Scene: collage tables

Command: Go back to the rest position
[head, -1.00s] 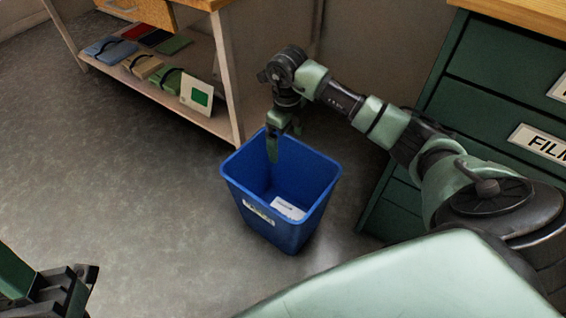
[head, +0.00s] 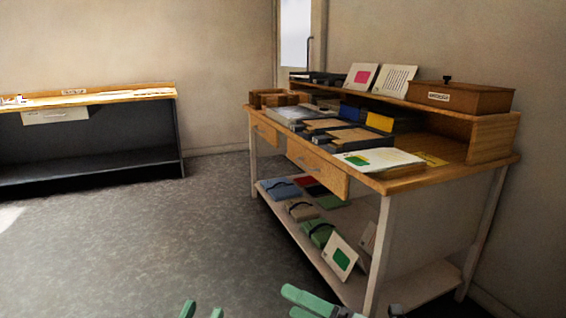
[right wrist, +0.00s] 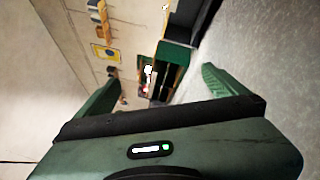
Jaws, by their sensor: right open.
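My right gripper (right wrist: 160,90) is open in the right wrist view, its two green fingers wide apart with nothing between them. In the head view the right gripper (head: 294,300) shows at the bottom edge, partly cut off. My left gripper (head: 203,311) is further left at the bottom edge. Only two green tips of it show, with floor visible between them; the rest is cut off, so its jaw state is unclear. No held object shows at either gripper.
A wooden worktable (head: 378,186) stands at the right, with papers, trays and a brown box (head: 460,97) on its raised shelf. Books and cards lie on its lower shelf (head: 425,285). Another table (head: 140,93) stands at the far left. The floor (head: 140,230) between is clear.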

